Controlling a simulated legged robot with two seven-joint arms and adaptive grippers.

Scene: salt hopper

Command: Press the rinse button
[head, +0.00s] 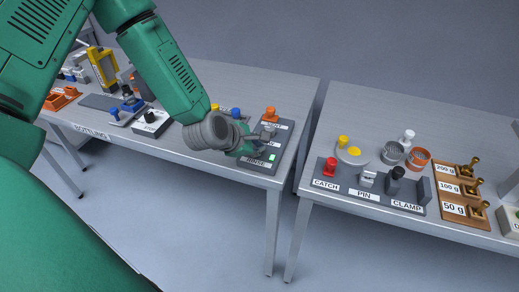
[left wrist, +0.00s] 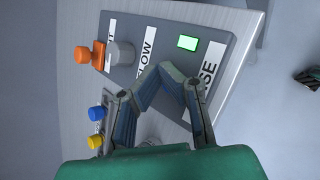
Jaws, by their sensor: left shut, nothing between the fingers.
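The dark grey panel (head: 283,129) with the RINSE label (head: 256,161) stands at the right end of the left table. In the left wrist view, a lit green square (left wrist: 187,43) lies beside the partly covered RINSE label (left wrist: 212,68). My left gripper (left wrist: 165,72) is shut and empty, its fingertips over the panel between the FLOW label (left wrist: 147,45) and the RINSE label. In the head view the left gripper (head: 262,137) hides part of the panel. The rinse button itself is not clearly seen; the fingers may hide it. Contact cannot be told. My right gripper is not in view.
The same panel has an orange knob (left wrist: 88,54) and a grey knob (left wrist: 119,54). Blue (left wrist: 96,113) and yellow (left wrist: 95,142) knobs stand beside it. A gap separates this table from the right one, which bears a CATCH, PIN and CLAMP panel (head: 375,203).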

